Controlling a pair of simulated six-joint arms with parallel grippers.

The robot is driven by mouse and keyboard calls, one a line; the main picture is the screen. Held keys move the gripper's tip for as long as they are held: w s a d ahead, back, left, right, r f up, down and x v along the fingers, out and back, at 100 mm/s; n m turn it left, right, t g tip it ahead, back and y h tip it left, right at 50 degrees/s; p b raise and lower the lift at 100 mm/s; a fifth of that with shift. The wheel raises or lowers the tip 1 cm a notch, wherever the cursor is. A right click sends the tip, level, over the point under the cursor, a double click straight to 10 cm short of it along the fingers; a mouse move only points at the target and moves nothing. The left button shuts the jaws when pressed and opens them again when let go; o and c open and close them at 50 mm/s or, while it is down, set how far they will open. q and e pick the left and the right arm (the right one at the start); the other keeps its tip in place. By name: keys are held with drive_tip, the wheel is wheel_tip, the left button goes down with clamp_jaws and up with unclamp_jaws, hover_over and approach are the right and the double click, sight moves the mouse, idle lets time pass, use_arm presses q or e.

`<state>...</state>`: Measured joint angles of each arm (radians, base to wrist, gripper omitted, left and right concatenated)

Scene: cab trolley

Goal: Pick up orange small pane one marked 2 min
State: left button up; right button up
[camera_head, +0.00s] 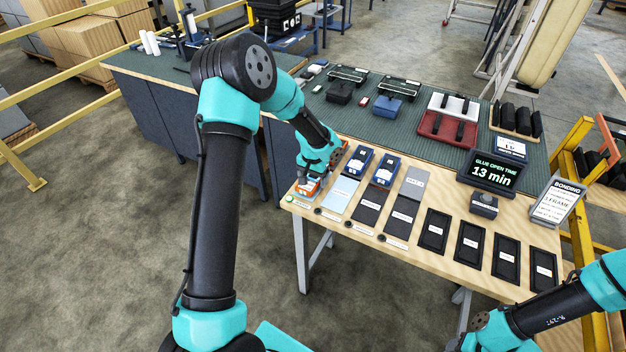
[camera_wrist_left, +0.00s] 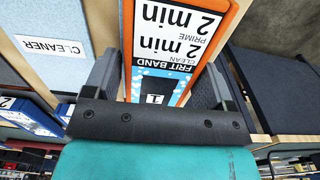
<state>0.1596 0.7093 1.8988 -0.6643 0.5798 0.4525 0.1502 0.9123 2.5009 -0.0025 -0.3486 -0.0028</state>
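The orange small pane (camera_wrist_left: 222,28), with a label reading "2 min prime", "2 min clean" and "FRIT BAND", lies between the fingers of my left gripper (camera_wrist_left: 157,92) in the left wrist view. The dark fingers stand one on each side of it, close to its edges; whether they press on it I cannot tell. In the head view, my left gripper (camera_head: 312,180) is low over the orange pane (camera_head: 306,188) at the table's front left corner, hiding part of it. Of my right arm only the forearm and wrist show at bottom right; its fingers are out of view.
Right of the pane lie a light blue cleaner pad (camera_head: 341,193), dark pads and black trays (camera_head: 435,229) in a row. Two blue boxes (camera_head: 384,171) stand behind. A timer (camera_head: 492,174) reads "Glue open time 13 min". A bonding sign (camera_head: 556,201) stands at the right.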

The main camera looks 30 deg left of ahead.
sight(313, 178)
use_arm(q)
drive_tip(key=c, duration=0.8)
drive_tip(key=shift+r, duration=0.15)
drive_tip(key=shift+r, duration=0.6)
drive_tip(key=shift+s+d+r, duration=0.1)
drive_tip(key=shift+s+r, duration=0.05)
drive_tip(key=shift+r, duration=0.4)
drive_tip(key=shift+s+d+r, duration=0.1)
drive_tip(key=shift+r, duration=0.45)
drive_tip(key=s+d, duration=0.2)
drive_tip(key=s, duration=0.2)
drive_tip(key=s+d+r, duration=0.1)
drive_tip(key=s+d, duration=0.2)
drive_tip(key=s, duration=0.1)
drive_tip(key=s+d, duration=0.3)
drive_tip(key=s, duration=0.2)
drive_tip(key=shift+r, duration=0.2)
